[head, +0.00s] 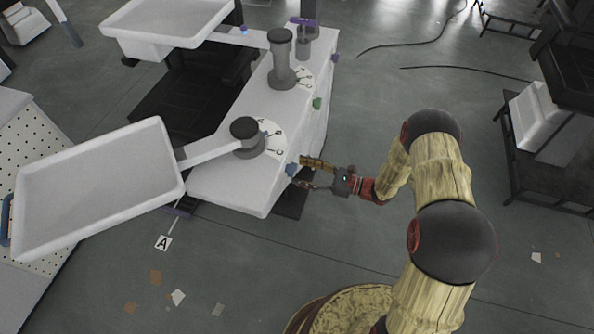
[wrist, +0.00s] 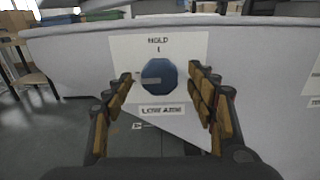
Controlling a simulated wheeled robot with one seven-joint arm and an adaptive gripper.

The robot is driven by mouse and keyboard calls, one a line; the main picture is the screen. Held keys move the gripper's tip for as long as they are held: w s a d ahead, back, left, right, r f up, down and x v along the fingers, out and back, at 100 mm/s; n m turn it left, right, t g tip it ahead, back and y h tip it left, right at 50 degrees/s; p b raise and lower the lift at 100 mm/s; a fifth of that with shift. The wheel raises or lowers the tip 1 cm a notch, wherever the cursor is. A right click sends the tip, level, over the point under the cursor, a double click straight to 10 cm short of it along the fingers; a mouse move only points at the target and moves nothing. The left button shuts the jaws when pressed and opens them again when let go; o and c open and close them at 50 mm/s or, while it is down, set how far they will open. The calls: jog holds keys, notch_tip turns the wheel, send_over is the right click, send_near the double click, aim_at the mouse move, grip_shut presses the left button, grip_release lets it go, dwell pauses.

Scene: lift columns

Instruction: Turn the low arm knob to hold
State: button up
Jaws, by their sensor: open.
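The low arm knob (wrist: 159,77) is a blue, many-sided knob on the white side panel of the lift column unit. A pale pointer mark on the knob points left, not up at HOLD. In the head view the blue knob (head: 292,169) sits on the unit's right side, near its lower corner. My gripper (wrist: 160,88) is open, with one finger left and one right of the knob. I cannot tell if either finger touches it. In the head view my gripper (head: 312,174) is at the knob.
The white unit (head: 232,188) carries two columns with trays; the lower tray (head: 95,190) reaches left. A green knob (head: 317,103) and another blue knob (head: 334,58) sit farther along the same side. Dark racks stand at right. Cables and paper scraps lie on the floor.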

jog(key=shift+x, duration=1.1)
jog(key=shift+c, duration=1.2)
jog(key=c, duration=0.9)
